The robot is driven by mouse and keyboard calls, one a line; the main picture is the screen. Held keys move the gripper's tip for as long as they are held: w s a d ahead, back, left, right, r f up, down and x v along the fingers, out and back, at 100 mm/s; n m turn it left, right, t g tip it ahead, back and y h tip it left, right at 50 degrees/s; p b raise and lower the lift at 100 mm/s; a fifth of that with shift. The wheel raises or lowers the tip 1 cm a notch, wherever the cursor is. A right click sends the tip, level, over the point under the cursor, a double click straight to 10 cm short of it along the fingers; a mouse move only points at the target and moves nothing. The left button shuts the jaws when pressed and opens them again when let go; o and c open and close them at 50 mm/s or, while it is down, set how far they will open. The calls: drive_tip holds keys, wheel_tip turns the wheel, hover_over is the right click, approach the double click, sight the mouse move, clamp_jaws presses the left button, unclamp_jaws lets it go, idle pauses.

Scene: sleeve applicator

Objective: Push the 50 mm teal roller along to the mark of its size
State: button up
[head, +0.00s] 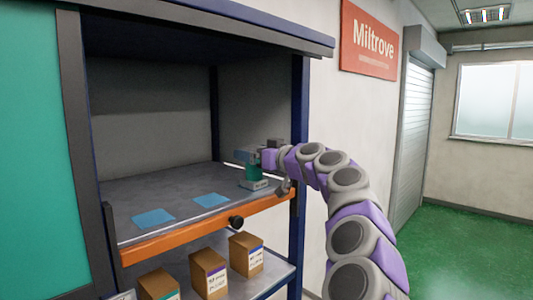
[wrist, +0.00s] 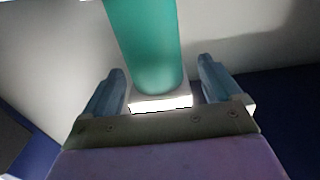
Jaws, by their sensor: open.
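A teal roller (head: 253,173) stands near the right end of the upper shelf, on or at a small pale grey base. In the wrist view the teal roller (wrist: 142,45) lies between the two fingers, with a pale block (wrist: 160,102) at its near end. My gripper (head: 247,158) is at the roller's upper part. The wrist view shows my gripper (wrist: 160,70) open, with gaps on both sides of the roller. Two flat blue marks, a left one (head: 154,218) and a right one (head: 211,200), lie on the shelf to the roller's left. Their sizes cannot be read.
A blue post (head: 300,115) stands close to the right of my gripper. Several cardboard boxes stand on the lower shelf. The upper shelf around the marks is clear.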

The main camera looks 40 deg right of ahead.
drive_tip(key=shift+w, duration=1.2)
drive_tip(key=c, duration=1.3)
